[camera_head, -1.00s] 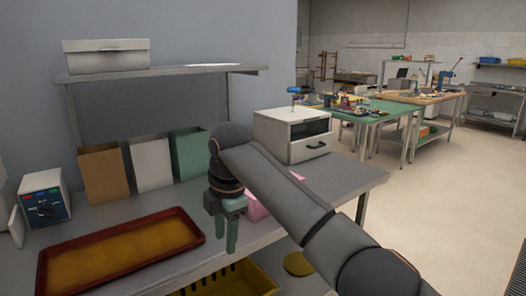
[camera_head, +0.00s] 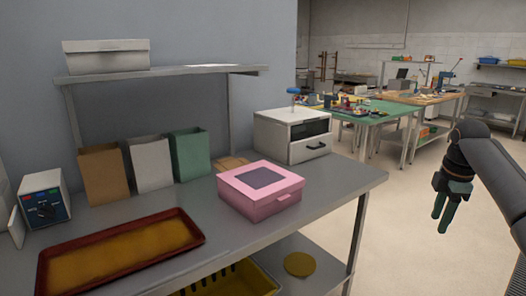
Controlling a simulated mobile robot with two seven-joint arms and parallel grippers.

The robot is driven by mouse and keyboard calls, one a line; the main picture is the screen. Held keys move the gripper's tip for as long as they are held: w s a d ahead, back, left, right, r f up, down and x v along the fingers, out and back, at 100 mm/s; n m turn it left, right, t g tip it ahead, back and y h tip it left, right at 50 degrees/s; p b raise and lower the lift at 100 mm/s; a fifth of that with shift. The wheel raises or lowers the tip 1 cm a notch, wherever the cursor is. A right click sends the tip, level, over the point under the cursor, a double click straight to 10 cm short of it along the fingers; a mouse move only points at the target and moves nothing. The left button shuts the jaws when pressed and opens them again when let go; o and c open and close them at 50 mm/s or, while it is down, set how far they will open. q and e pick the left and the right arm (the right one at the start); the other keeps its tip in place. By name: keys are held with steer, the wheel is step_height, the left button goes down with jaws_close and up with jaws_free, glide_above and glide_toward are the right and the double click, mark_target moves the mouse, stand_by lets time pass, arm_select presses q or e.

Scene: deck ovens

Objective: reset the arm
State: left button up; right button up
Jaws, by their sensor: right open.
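My right gripper (camera_head: 441,214) shows at the right edge of the head view. It is open and empty, with its green fingers pointing down, over the floor to the right of the grey workbench (camera_head: 333,190). My right arm comes in from the right edge. My left gripper is not in view.
On the bench are a pink box (camera_head: 261,190), a red tray (camera_head: 118,251), brown (camera_head: 103,175), white (camera_head: 151,163) and green (camera_head: 190,155) bags, a small oven (camera_head: 292,135) and a control box (camera_head: 44,200). A shelf (camera_head: 160,74) hangs above. Floor (camera_head: 400,240) is open at right.

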steer(key=s+d+m, duration=0.1)
steer(key=s+d, duration=0.1)
steer(key=d, duration=0.3)
steer(key=a+f+m+t+h, duration=0.1)
steer(key=a+f, duration=0.2)
steer(key=f, duration=0.9)
steer(key=a+f+m+h, duration=0.1)
steer(key=a+f, duration=0.2)
steer(key=f, duration=0.9)
steer(key=s+a+f+m+t+y, duration=0.1)
steer(key=s+a+f, duration=0.2)
steer(key=s+f, duration=0.3)
steer(key=s+a+f+m+t, duration=0.1)
steer(key=s+a+f+t, duration=0.15)
steer(key=s+f, duration=0.4)
steer(key=s+a+f+m+t+y, duration=0.1)
steer(key=s+a+m+y, duration=0.1)
steer(key=s+a, duration=0.5)
steer(key=s+a+f+m+t+y, duration=0.1)
steer(key=s+a+y, duration=0.1)
steer(key=s, duration=1)
steer(key=w+a+r+m, duration=0.15)
steer(key=a+m, duration=0.35)
steer(key=a, duration=0.6)
step_height(320, 180, up, 7)
steer(key=d+p, duration=0.1)
steer(key=p, duration=0.7)
steer(key=shift+s+d+m+t, duration=0.2)
steer(key=shift+s+m+t, duration=0.1)
steer(key=shift+t, duration=0.15)
